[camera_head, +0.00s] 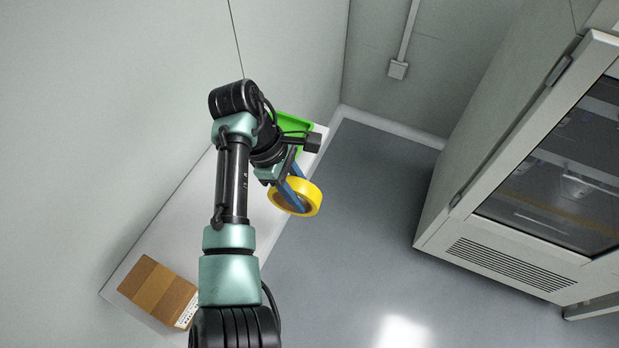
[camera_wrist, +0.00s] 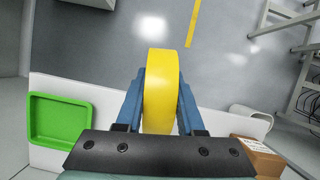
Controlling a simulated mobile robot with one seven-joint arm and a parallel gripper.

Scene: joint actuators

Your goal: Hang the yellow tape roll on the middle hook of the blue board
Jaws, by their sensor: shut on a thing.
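The yellow tape roll (camera_head: 312,196) is held in my gripper (camera_head: 292,192), off the right edge of the white table in the head view. In the wrist view the roll (camera_wrist: 160,85) stands on edge between the two blue fingers of my gripper (camera_wrist: 160,92), which are shut on it. The roll appears raised above the grey floor, with its hole facing sideways between the fingers. The blue board and its hooks are in neither view.
A green tray (camera_head: 291,122) lies at the far end of the white table (camera_head: 190,232), partly behind my arm. A cardboard box (camera_head: 158,290) sits at the near end. A large cabinet (camera_head: 520,180) stands on the right. Open floor (camera_head: 370,220) lies between table and cabinet.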

